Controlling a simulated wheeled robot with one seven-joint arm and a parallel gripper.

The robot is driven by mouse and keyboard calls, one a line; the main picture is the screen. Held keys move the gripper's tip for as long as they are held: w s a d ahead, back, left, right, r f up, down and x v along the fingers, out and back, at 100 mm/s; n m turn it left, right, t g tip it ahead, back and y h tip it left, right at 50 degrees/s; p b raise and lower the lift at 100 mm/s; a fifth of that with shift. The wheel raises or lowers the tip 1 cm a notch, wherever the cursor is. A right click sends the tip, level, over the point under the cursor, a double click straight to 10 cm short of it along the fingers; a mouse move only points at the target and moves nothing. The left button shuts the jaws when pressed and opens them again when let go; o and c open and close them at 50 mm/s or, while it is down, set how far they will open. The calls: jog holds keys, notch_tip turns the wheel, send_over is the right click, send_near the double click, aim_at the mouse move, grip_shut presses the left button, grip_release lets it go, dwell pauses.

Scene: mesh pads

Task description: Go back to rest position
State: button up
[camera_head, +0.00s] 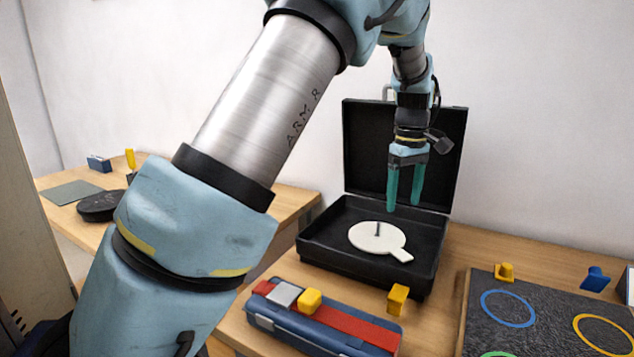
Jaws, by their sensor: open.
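My gripper (404,190) hangs pointing down from my arm, with its two teal fingers apart and nothing between them. It is above the open black case (310,245), in front of the raised lid. A white round disc (370,240) with a short tab and a dark upright peg lies inside the case, below the fingertips. The fingers look clear of the disc. My arm crosses the left and middle of the view and hides part of the tables.
A blue and red toolbox (345,322) and a yellow block (397,298) stand before the case. At right is a dark mat (540,322) with coloured rings; a yellow piece (504,271) and blue piece (595,278) are at its back edge. A second table (290,203) is behind left.

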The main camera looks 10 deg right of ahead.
jog(key=s+a+f+m, duration=0.1)
jog(key=a+f+m, duration=0.2)
jog(key=a, duration=2.7)
jog(key=s+a+f+m+t, duration=0.1)
jog(key=s+a+f, duration=0.1)
jog(key=s+a, duration=0.6)
jog(key=shift+a+f+m+t, duration=0.25)
jog(key=shift+a+m+t, duration=0.05)
jog(key=shift+a, duration=0.05)
